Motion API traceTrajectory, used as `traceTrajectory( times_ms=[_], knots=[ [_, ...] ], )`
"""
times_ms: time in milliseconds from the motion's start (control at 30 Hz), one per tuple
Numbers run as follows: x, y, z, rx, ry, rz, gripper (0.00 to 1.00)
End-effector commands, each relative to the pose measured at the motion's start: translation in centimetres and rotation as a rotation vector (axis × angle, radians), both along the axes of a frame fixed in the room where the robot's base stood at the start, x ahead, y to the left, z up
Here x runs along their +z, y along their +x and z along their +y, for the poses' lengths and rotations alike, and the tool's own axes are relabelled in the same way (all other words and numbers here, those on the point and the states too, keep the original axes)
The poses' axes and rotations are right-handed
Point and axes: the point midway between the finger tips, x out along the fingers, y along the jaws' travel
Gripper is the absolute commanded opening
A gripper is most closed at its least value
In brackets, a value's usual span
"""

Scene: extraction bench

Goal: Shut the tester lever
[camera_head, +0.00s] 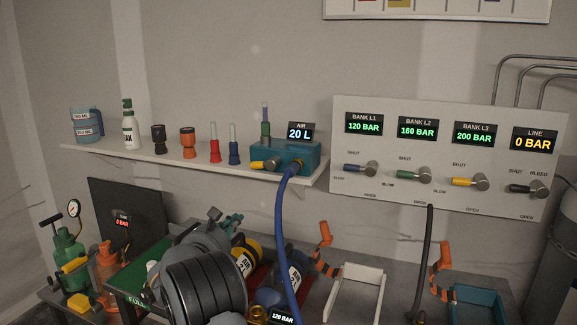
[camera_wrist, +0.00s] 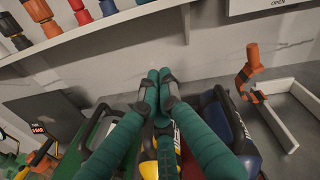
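A teal box (camera_head: 297,155) with a yellow-handled lever (camera_head: 264,165) stands at the right end of the wall shelf, under a display reading AIR 20 L. I take it for the tester, though no label says so. The lever handle points left, and a blue hose (camera_head: 281,225) hangs from the box's front. My gripper (camera_head: 232,221) is below the shelf and lower left of the lever, apart from it. In the wrist view, its two green fingers (camera_wrist: 159,82) meet at the tips with nothing between them. The lever does not show there.
The shelf (camera_head: 190,162) holds several bottles and fittings. The valve panel (camera_head: 450,150) is on the right wall. Below are yellow and blue cylinders labelled AIR, a white tray (camera_head: 338,298), a teal tray (camera_head: 476,297) and orange-handled stands. The wall ahead of the fingers is bare.

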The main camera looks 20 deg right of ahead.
Motion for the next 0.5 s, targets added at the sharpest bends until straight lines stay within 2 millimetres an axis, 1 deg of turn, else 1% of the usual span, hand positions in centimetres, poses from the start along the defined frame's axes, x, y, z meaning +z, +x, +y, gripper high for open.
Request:
traceTrajectory(
  times_ms=[33, 100, 200, 367, 500],
  knots=[
    [0.4, -0.7, -0.4, -0.028, 0.023, -0.045, 0.0],
    [1.7, -1.2, -1.2, -0.065, 0.066, -0.131, 0.0],
    [3.0, -1.5, -1.8, -0.086, 0.118, -0.22, 0.0],
    [3.4, -1.3, -2.1, -0.092, 0.183, -0.275, 0.0],
    [3.7, -0.1, -3.1, -0.093, 0.189, -0.279, 0.0]
  ],
)
